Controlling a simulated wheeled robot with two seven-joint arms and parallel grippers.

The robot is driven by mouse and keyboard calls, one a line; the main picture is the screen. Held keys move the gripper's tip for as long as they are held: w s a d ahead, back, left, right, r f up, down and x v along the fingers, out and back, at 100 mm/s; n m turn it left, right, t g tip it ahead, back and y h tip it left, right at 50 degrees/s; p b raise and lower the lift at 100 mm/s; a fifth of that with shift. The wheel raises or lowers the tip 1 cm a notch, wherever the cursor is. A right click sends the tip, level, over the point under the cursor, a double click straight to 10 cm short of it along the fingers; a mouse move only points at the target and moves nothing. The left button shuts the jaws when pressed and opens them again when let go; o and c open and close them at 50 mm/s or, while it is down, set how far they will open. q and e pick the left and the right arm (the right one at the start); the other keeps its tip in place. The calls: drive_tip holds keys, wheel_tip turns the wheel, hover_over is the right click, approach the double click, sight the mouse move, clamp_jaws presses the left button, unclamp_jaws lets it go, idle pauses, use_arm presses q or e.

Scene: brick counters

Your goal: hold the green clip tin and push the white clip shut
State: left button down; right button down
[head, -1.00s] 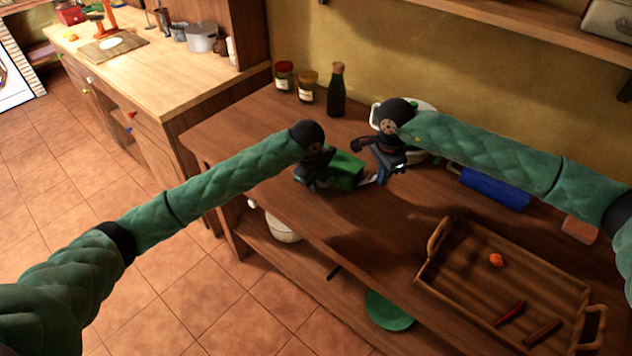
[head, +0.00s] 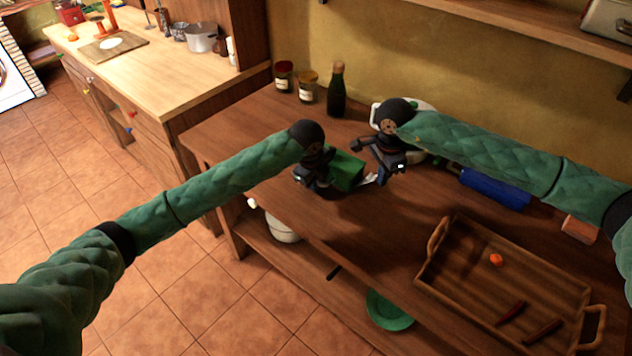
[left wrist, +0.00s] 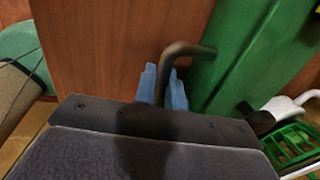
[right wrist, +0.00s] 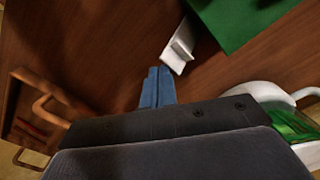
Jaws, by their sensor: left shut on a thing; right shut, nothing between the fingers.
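The green clip tin (head: 346,171) sits on the brown counter. My left gripper (head: 320,182) is at its left side; in the left wrist view its blue fingers (left wrist: 165,86) are shut on the dark bent handle (left wrist: 185,52) of the tin (left wrist: 240,50). The white clip (head: 369,180) sticks out from the tin's right side; in the right wrist view the clip (right wrist: 178,47) stands out at an angle from the tin (right wrist: 238,18). My right gripper (right wrist: 157,88) is shut and empty, just below the clip, with a small gap seeming to show between them.
A wooden tray (head: 433,287) with an orange item and dark red sticks is at the front right. A blue roll (head: 495,188) and a white container (head: 425,107) are near the wall. Two jars and a bottle (head: 337,92) stand behind the tin. Counter between tin and tray is clear.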

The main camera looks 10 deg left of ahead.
sight(366, 180)
idle(0.7)
drive_tip(key=shift+w+a+f, duration=0.1)
drive_tip(key=shift+w+a, duration=0.3)
drive_tip(key=shift+a, duration=0.25)
drive_tip(key=shift+w+a, duration=0.35)
drive_tip(key=shift+a, duration=0.35)
drive_tip(key=shift+w+a+f, duration=0.1)
drive_tip(key=shift+w+a, duration=0.3)
drive_tip(key=shift+a, duration=0.25)
drive_tip(key=shift+r, duration=0.15)
wheel_tip(366, 180, up, 8)
drive_tip(key=d, duration=0.1)
drive_tip(key=shift+s, duration=0.25)
